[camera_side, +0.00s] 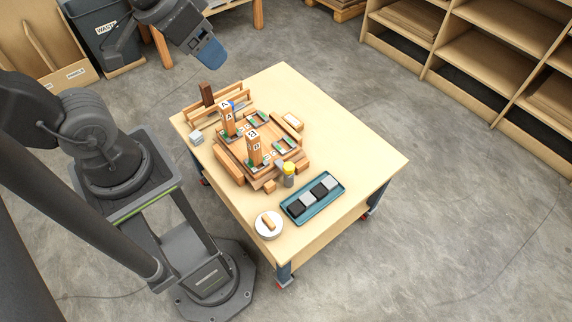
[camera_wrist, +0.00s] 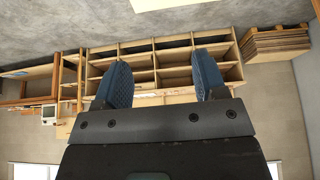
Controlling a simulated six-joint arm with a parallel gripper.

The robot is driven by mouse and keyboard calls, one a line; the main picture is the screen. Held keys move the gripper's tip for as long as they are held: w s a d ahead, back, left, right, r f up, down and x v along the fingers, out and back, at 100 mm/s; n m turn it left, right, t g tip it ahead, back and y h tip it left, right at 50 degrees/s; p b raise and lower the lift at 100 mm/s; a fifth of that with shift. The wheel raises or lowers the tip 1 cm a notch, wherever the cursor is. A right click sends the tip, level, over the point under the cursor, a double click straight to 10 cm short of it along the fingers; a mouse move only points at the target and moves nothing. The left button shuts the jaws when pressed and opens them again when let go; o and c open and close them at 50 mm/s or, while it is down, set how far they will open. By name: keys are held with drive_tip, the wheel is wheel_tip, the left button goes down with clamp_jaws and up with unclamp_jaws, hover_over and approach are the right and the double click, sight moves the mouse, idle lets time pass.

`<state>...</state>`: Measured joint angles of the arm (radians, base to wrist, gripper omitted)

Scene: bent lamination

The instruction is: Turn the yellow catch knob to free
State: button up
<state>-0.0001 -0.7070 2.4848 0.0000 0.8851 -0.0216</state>
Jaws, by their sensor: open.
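The yellow catch knob (camera_side: 289,168) sits on top of a short grey post at the front right edge of the wooden fixture (camera_side: 238,166) on the table. Its turned position is too small to tell. My gripper (camera_side: 212,54) is high above the far left side of the table, well away from the knob. In the wrist view my gripper (camera_wrist: 162,78) is open, with two blue fingers apart and nothing between them. The wrist view looks toward shelving, and the knob does not show there.
Two upright wooden blocks marked A (camera_side: 227,119) and B (camera_side: 254,148) stand on the fixture near the knob. A teal tray (camera_side: 312,217) of black and grey blocks and a round white dish (camera_side: 260,230) lie in front. The table's right side (camera_side: 365,150) is clear.

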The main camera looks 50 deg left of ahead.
drive_tip(key=w+f+n+g, duration=0.2)
drive_tip(key=w+f, duration=0.3)
drive_tip(key=w, duration=0.4)
drive_tip(key=n+g, duration=0.2)
drive_tip(key=n, duration=0.3)
hover_over(289, 166)
wheel_tip(289, 166, down, 17)
drive_tip(key=shift+n+g, duration=0.7)
drive_tip(key=shift+n, duration=0.2)
wheel_tip(289, 166, down, 27)
drive_tip(key=shift+r, duration=0.1)
drive_tip(key=shift+c, duration=0.2)
drive_tip(key=c, duration=0.9)
